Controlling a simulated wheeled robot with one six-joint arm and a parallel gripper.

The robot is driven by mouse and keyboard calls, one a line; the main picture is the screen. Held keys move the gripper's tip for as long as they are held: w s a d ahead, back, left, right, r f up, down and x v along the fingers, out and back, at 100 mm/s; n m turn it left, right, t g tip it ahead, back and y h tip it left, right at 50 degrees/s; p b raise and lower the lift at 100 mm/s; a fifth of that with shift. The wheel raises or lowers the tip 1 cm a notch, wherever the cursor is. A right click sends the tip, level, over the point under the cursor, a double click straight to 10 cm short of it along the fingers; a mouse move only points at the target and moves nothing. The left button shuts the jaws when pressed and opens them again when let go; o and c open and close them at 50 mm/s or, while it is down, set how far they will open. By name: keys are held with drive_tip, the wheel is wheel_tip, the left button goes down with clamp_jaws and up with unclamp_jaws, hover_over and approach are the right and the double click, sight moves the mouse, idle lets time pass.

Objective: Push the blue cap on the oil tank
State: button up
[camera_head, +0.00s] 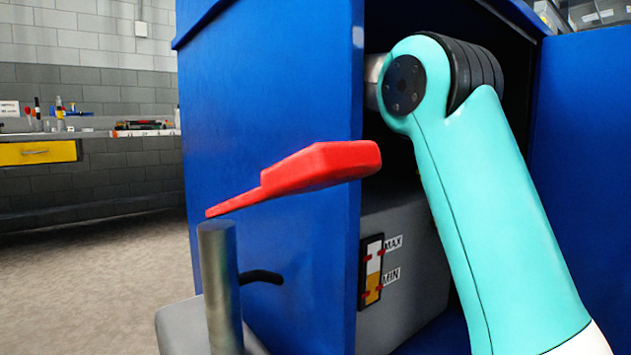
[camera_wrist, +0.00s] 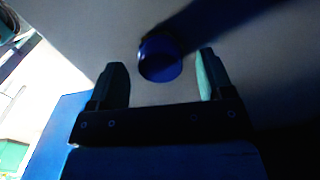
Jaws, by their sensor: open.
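The oil tank (camera_head: 405,270) is a grey box inside the blue cabinet, with a MAX/MIN level gauge (camera_head: 372,275) on its front. The blue cap (camera_wrist: 160,58) is round and dark blue on the tank's pale top (camera_wrist: 95,30) in the wrist view. In that view my gripper (camera_wrist: 163,80) is open, with one finger on each side of the cap's position in the picture. I cannot tell whether the fingers touch the cap or stay above it. In the head view the cap and gripper are hidden behind the cabinet wall and my arm.
The blue cabinet's side wall (camera_head: 275,110) stands left of my arm, and a blue panel (camera_head: 585,190) is at right. A red handle (camera_head: 310,168) and a grey metal post (camera_head: 220,290) stand in front. A bench with a yellow drawer (camera_head: 38,153) is far left.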

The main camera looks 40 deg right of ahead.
wheel_tip(320, 180, up, 7)
drive_tip(key=p, duration=0.6)
drive_tip(key=shift+f, duration=0.1)
drive_tip(key=shift+f, duration=0.1)
